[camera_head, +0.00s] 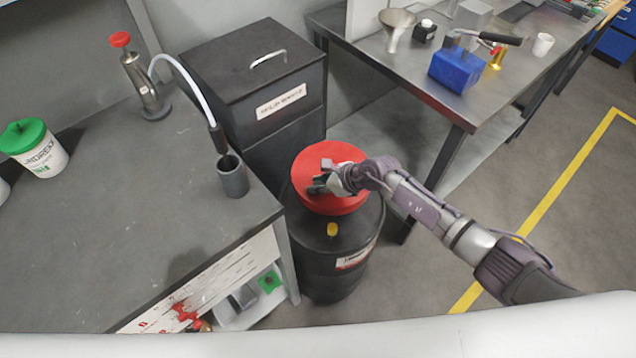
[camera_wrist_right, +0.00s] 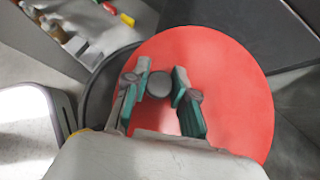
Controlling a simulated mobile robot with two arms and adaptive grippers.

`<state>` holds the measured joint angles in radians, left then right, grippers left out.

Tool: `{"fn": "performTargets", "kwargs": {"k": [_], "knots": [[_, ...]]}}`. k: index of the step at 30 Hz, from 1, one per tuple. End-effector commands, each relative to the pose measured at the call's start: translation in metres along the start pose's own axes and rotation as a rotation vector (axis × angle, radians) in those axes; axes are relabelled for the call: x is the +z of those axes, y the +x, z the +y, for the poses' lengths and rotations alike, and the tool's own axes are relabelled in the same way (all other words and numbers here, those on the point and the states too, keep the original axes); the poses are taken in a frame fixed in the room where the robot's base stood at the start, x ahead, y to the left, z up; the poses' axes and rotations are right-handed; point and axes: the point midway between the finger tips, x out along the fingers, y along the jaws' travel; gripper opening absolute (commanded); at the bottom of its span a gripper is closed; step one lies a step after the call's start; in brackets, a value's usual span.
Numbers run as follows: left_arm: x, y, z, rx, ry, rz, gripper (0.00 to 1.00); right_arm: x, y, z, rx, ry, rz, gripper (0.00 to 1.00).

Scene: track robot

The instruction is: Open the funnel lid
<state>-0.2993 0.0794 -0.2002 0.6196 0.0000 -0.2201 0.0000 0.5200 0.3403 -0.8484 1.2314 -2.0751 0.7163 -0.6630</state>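The red round lid (camera_head: 325,160) lies flat on top of a black barrel (camera_head: 330,260); it fills much of the right wrist view (camera_wrist_right: 235,95). A small dark grey round knob (camera_wrist_right: 159,84) stands on the lid. My right gripper (camera_head: 318,186) is over the lid, reaching in from the right. In the right wrist view its two fingers (camera_wrist_right: 161,88) are spread, one on each side of the knob. Whether they touch the knob is hard to see. In the head view the gripper hides the knob. My left gripper is not in view.
A grey workbench (camera_head: 120,230) with a grey cup (camera_head: 232,176) and hose stands left of the barrel. A black lidded bin (camera_head: 255,85) is behind it. A metal table (camera_head: 400,75) with a funnel (camera_head: 396,27) and blue block (camera_head: 456,69) stands back right. Floor at right is clear.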

Motion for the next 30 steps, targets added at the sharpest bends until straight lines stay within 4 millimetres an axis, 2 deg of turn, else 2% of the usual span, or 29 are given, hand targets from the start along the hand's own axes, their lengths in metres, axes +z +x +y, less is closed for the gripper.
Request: {"fn": "performTargets", "kwargs": {"k": [17,23,30], "knots": [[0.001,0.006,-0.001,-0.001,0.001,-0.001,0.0,0.005,-0.006,-0.003,0.029,0.029,-0.019,0.0],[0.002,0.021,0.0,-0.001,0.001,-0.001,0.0,0.017,-0.022,-0.01,0.103,0.104,-0.064,0.0],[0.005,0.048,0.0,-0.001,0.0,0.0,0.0,0.034,-0.047,-0.024,0.221,0.222,-0.134,0.0]]}}
